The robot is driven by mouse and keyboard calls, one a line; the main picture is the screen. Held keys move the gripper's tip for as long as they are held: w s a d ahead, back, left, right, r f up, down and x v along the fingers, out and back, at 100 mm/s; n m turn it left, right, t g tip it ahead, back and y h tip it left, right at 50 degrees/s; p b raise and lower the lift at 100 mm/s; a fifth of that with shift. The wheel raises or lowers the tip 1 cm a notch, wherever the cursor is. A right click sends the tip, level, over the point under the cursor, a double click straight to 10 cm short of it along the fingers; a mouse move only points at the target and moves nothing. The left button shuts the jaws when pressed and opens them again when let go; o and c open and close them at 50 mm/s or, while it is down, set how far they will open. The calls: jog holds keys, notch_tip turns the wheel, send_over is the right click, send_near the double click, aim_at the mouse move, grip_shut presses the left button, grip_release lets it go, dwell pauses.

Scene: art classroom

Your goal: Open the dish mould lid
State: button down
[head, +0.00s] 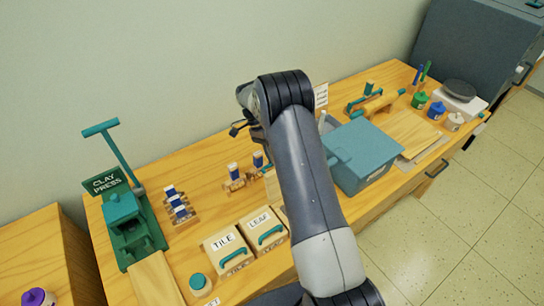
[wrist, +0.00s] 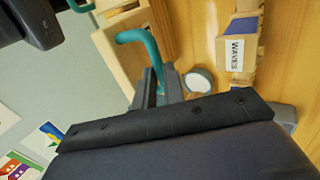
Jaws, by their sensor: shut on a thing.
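In the wrist view, my gripper (wrist: 160,85) is shut on a curved teal handle (wrist: 143,45). Pale wood of a box or lid (wrist: 118,42) shows beside the handle; whether the lid is raised I cannot tell. No dish label is readable. In the head view my arm covers the gripper and the handle it holds. A sliver of pale wood (head: 272,187) shows just left of my arm, behind the leaf mould. The tile mould (head: 222,243) and leaf mould (head: 257,219) stand shut on the bench, with teal handles on their fronts.
A wooden block labelled waves (wrist: 236,55) and a white round thing (wrist: 200,80) are near my gripper. A teal-lidded bin (head: 365,150) stands right of my arm. A green clay press (head: 130,225) stands at the left. Small stamps (head: 235,175) are behind the moulds.

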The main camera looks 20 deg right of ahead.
jog(key=shift+s+f, duration=0.25)
jog(key=shift+f, duration=0.05)
jog(key=c, duration=1.5)
grip_release()
jog(key=shift+r, duration=0.15)
jog(key=shift+w, duration=0.1)
jog(key=shift+w+r, duration=0.1)
jog(key=shift+v, duration=5.25)
jog(key=shift+d, duration=0.1)
